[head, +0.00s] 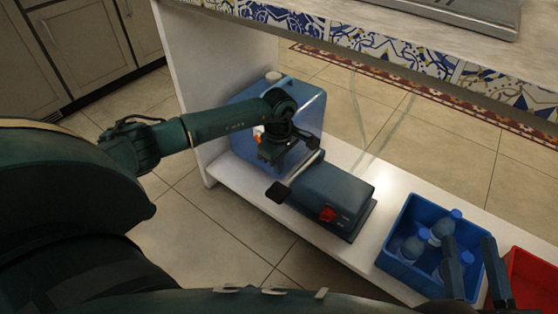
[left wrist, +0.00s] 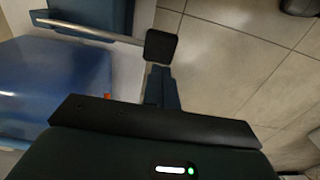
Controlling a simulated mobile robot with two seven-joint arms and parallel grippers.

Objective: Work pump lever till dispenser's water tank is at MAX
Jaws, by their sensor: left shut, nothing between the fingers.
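A dark pump unit (head: 335,190) with a red switch sits on the low white shelf. Its lever (head: 298,178) is a silver rod ending in a black pad (head: 277,192), tilted out towards me; the pad (left wrist: 161,45) also shows in the left wrist view. My left gripper (head: 272,162) is shut and empty, close to the pad; contact cannot be told. In the left wrist view its fingers (left wrist: 160,86) point at the pad. A blue translucent water container (head: 307,108) stands behind the gripper. No MAX mark or water level is readable. My right gripper (head: 469,240) is open, its fingers apart.
A blue crate (head: 398,218) with several bottles (head: 414,244) stands right of the pump, below my right gripper. A red crate (head: 535,275) is beside it. The tiled counter (head: 400,55) overhangs the shelf. Thin clear tubes rise behind the pump.

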